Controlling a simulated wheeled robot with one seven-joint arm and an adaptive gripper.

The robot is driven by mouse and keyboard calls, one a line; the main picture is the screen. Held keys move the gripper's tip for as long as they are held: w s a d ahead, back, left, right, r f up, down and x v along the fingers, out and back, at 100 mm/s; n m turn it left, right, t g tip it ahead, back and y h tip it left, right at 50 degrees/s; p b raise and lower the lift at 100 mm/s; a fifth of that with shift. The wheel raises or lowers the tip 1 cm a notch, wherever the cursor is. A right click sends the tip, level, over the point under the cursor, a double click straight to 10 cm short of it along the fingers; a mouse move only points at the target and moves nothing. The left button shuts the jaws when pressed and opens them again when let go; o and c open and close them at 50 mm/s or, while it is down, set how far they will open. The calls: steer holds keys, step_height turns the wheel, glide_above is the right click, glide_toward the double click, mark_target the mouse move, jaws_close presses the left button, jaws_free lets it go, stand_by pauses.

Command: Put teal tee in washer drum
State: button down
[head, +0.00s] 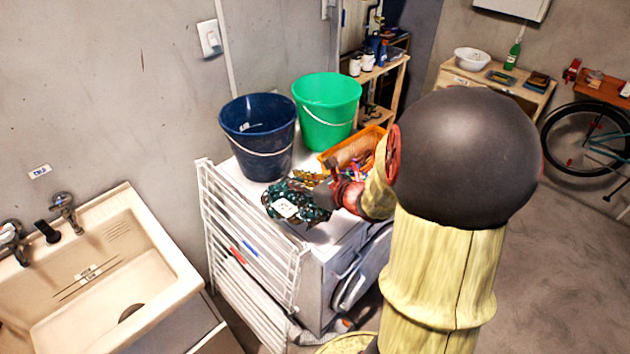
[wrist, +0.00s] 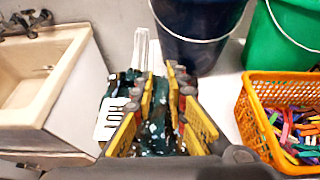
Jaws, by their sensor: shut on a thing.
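The teal tee (head: 276,197), a dark teal bunched cloth with light speckles, is over the left part of the washer top (head: 318,236) in the head view. My gripper (head: 325,196) is shut on it. In the wrist view the yellow-padded fingers of my gripper (wrist: 170,95) have the tee (wrist: 158,142) between and beyond them. A white patch shows at the cloth's left. I cannot tell whether the tee touches the washer top. The washer's round door (head: 358,275) is on its front, partly behind my arm; the drum inside is hidden.
A navy bucket (head: 258,140), a green bucket (head: 327,112) and an orange basket of pegs (head: 350,150) stand on the washer. A white drying rack (head: 250,235) leans at its left side. A beige sink (head: 95,275) is further left. Floor at right is open.

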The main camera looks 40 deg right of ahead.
steer(key=w+d+f, duration=0.2)
steer(key=d, duration=0.1)
steer(key=w+d+b, duration=0.1)
steer(key=shift+d+f, duration=0.3)
steer(key=shift+f, duration=0.1)
steer(key=shift+w+d+f+b, duration=0.4)
steer(key=shift+d+f+b, duration=0.3)
steer(key=shift+f, duration=0.75)
steer(key=shift+w+d+f+b, duration=0.45)
steer(key=shift+d+f+b, duration=0.15)
steer(key=shift+f, duration=0.8)
steer(key=shift+w+d+f+b, duration=0.4)
steer(key=shift+d+f+b, duration=0.3)
steer(key=shift+f, duration=0.75)
steer(key=shift+f, duration=0.2)
steer(key=c, duration=1.8)
jaws_free()
steer(key=shift+r, duration=0.1)
